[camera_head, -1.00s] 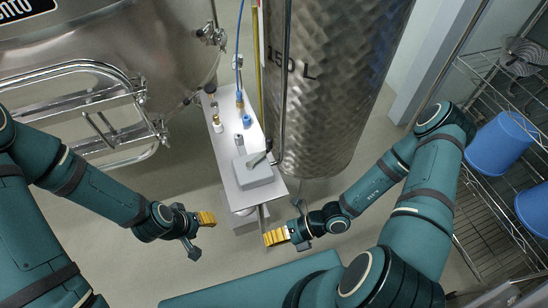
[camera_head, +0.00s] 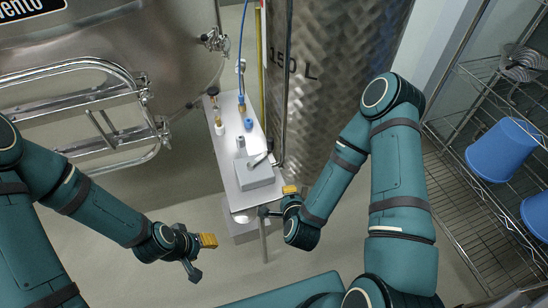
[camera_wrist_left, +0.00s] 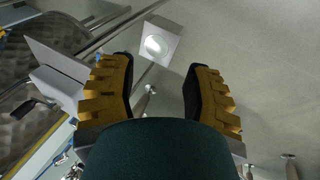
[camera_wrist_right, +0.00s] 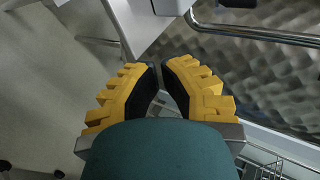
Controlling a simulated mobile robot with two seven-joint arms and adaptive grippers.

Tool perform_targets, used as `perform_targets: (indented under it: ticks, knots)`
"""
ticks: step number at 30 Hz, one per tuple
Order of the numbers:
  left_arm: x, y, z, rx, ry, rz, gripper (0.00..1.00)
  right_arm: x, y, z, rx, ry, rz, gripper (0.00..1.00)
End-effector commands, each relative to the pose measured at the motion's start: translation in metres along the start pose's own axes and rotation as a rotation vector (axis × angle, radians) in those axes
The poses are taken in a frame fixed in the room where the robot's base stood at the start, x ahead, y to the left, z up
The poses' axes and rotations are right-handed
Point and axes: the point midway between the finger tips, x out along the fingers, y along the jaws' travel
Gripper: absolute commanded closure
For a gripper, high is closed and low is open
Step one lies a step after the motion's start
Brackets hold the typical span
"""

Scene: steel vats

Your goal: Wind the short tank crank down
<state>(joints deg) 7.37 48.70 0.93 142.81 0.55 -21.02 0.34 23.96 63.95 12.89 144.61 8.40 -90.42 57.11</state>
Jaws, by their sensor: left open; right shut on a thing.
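A short handle with a dark grip (camera_head: 259,160), which looks like the crank, stands tilted on a grey box (camera_head: 254,179) at the near end of a narrow white table. It also shows in the left wrist view (camera_wrist_left: 32,104). My right gripper (camera_head: 288,191) is beside the table's near right corner, below and right of the handle and apart from it. In the right wrist view its fingers (camera_wrist_right: 162,70) are nearly together; what they hold is hidden. My left gripper (camera_head: 207,241) is open and empty, left of and nearer than the table.
A large steel vat (camera_head: 110,60) with a railed hatch stands left. A tall steel tank (camera_head: 325,90) marked 150 L stands right behind the table. Small fittings stand on the white table (camera_head: 222,130). A wire rack with blue buckets (camera_head: 503,150) is right. The floor front left is clear.

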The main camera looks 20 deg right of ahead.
Motion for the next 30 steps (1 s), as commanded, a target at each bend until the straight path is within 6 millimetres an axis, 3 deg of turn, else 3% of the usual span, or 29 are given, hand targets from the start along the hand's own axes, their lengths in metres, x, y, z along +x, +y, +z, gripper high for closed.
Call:
perform_targets:
  ticks: [3,7,14,25,30]
  knots:
    - [0.004,-0.001,0.001,0.001,-0.001,0.000,0.51,-0.007,-0.034,0.011,-0.002,-0.025,-0.173,1.00]
    - [0.005,-0.002,0.001,0.001,-0.002,0.000,0.51,-0.014,-0.053,0.017,0.006,-0.038,-0.272,1.00]
    - [0.017,-0.006,0.005,0.003,-0.009,0.000,0.51,-0.009,-0.057,0.017,0.009,-0.039,-0.296,1.00]
    - [0.055,-0.021,0.022,0.013,-0.041,0.004,0.51,0.012,-0.061,0.018,0.009,-0.039,-0.294,1.00]
    - [0.053,-0.020,0.020,0.013,-0.038,0.004,0.51,0.045,-0.075,0.019,0.010,-0.037,-0.293,1.00]
